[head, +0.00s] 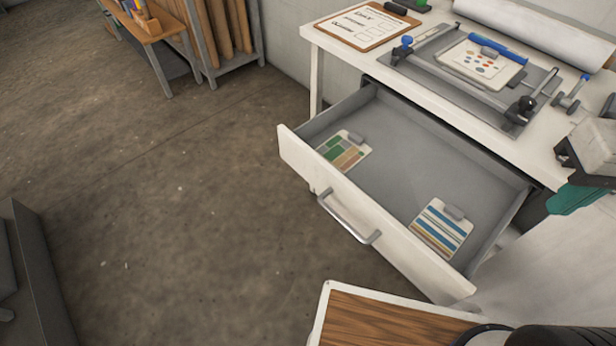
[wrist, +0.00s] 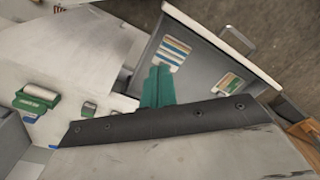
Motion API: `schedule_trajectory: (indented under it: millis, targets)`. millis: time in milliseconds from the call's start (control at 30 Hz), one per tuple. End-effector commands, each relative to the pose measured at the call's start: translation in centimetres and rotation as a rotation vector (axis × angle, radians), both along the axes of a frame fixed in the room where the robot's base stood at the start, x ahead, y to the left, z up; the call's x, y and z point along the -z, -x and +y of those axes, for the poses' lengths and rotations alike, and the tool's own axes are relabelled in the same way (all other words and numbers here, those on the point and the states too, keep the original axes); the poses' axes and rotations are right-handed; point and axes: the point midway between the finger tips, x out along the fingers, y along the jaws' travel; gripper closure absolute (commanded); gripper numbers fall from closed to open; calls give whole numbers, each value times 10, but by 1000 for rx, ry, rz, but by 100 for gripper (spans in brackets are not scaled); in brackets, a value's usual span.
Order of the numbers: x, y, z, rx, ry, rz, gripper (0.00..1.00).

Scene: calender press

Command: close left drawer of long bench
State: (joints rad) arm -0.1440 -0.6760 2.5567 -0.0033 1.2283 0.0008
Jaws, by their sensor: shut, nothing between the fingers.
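The long bench (head: 318,38) has a white top and fills the right of the head view. Its drawer (head: 400,150) is pulled well out, with a white front, a grey inside and a metal bar handle (head: 347,220). Two sample cards with clips lie inside: one green and brown (head: 345,152), one blue-striped (head: 440,228). The drawer also shows in the wrist view (wrist: 205,62). My gripper (wrist: 159,72) has teal fingers, shut and empty, seen against the drawer's near corner region. In the head view my gripper (head: 575,199) is at the right edge, right of the drawer.
On the bench top are a clipboard (head: 366,24), a grey press-like frame (head: 470,75) with a card, and a white roll (head: 540,35). A wooden-topped table (head: 160,25) stands at the back left. A wood-topped surface (head: 385,322) is below the drawer. Floor left of the drawer is clear.

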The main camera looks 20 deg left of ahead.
Motion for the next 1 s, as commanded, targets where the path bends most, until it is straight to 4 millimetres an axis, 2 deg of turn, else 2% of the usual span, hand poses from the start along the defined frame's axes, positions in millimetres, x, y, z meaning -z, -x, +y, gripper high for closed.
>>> schedule_trajectory:
  millis: [33,333,567,767,1000]
  targets:
    - [7,-5,15,-75,12,49,100]
    - [42,-40,100,-542,224,242,100]
    - [82,-54,181,-947,455,322,100]
    - [130,-47,262,-1317,690,356,100]
    - [198,-19,360,-1755,1009,349,100]
